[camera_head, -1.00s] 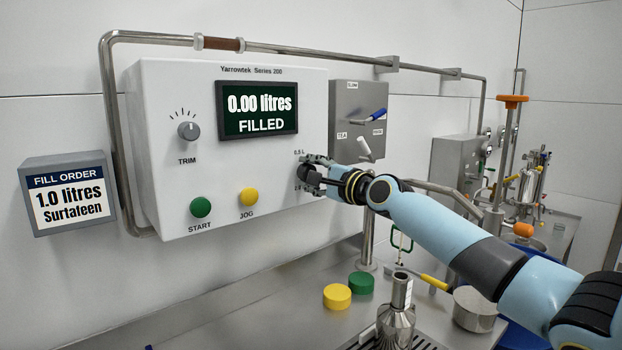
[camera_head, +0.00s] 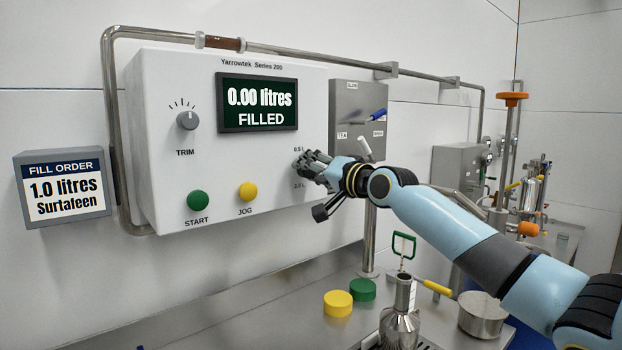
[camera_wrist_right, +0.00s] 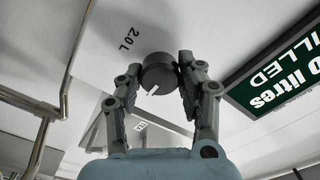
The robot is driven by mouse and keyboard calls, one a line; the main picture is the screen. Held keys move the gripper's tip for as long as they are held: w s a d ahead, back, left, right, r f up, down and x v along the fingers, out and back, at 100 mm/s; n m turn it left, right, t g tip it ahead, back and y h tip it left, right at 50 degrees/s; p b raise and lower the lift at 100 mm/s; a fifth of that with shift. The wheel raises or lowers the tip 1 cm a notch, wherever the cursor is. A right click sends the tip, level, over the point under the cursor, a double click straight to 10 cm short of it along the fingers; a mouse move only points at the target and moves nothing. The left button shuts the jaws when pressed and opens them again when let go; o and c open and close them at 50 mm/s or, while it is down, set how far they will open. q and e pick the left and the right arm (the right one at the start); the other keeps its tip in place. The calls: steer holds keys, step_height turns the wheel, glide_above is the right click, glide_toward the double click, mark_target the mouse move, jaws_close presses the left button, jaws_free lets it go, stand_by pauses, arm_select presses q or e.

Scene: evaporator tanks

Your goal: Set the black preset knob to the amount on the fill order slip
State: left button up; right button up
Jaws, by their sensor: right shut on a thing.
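The black preset knob (camera_wrist_right: 158,72) is on the white Yarrowtek panel (camera_head: 170,95). In the right wrist view it shows a white pointer mark, with the printed 2.0 L label beside it. My right gripper (camera_head: 303,165) is at the panel's right side, its fingers hiding the knob in the head view. In the wrist view the right gripper (camera_wrist_right: 160,80) has one finger on each side of the knob and is shut on it. The fill order slip (camera_head: 64,190) at left reads 1.0 litres Surtafeen. My left gripper is not in view.
The display (camera_head: 258,105) reads 0.00 litres FILLED. A grey TRIM knob (camera_head: 188,120), green START button (camera_head: 198,201) and yellow JOG button (camera_head: 247,192) share the panel. A grey box with levers (camera_head: 345,105) stands close right. A metal bottle (camera_head: 400,320) stands below.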

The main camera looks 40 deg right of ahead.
steer(key=n+b, duration=0.1)
steer(key=n, duration=0.1)
steer(key=n+b, duration=0.2)
steer(key=n, duration=0.1)
steer(key=shift+f+n, duration=0.2)
steer(key=shift+n, duration=0.1)
stand_by(0.5)
steer(key=o, duration=1.2)
steer(key=shift+r, duration=0.15)
steer(key=shift+c, duration=0.2)
steer(key=s, duration=0.7)
steer(key=shift+s+d, duration=0.25)
